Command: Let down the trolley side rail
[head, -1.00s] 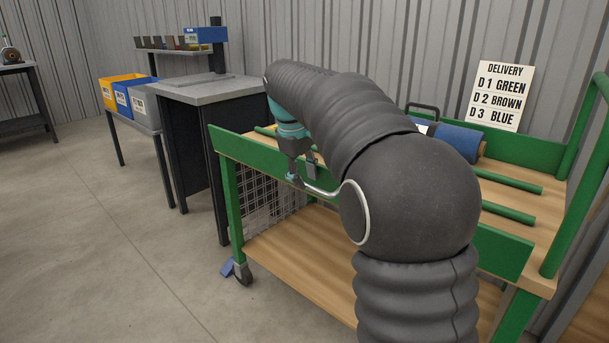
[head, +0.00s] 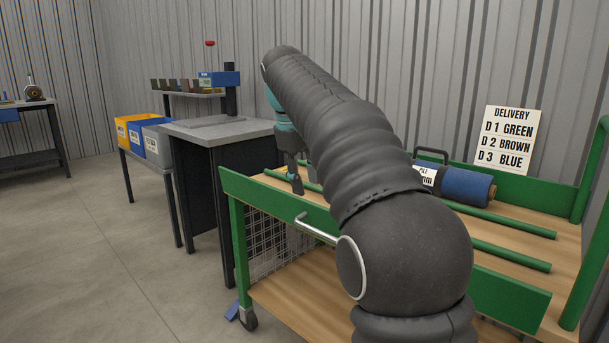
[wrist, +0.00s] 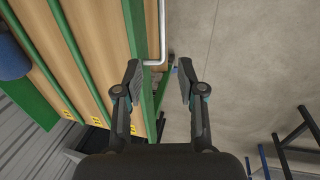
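The green trolley side rail (head: 266,195) stands upright along the near edge of the trolley's top deck, with my arm hiding its middle. A bent metal handle (head: 318,229) sticks out from its outer face; the handle also shows in the wrist view (wrist: 161,35). My gripper (head: 297,184) is above the rail near its left part, higher than the handle and apart from it. In the wrist view my gripper (wrist: 160,80) is open, its two fingers spread with nothing between them, and the handle's bent end lies beyond the fingertips.
A blue roll (head: 465,186) lies on the wooden deck among green bars (head: 510,258). A delivery sign (head: 508,140) stands behind. A grey-topped cabinet (head: 218,130) and coloured bins (head: 152,140) stand left of the trolley. The floor at left is clear.

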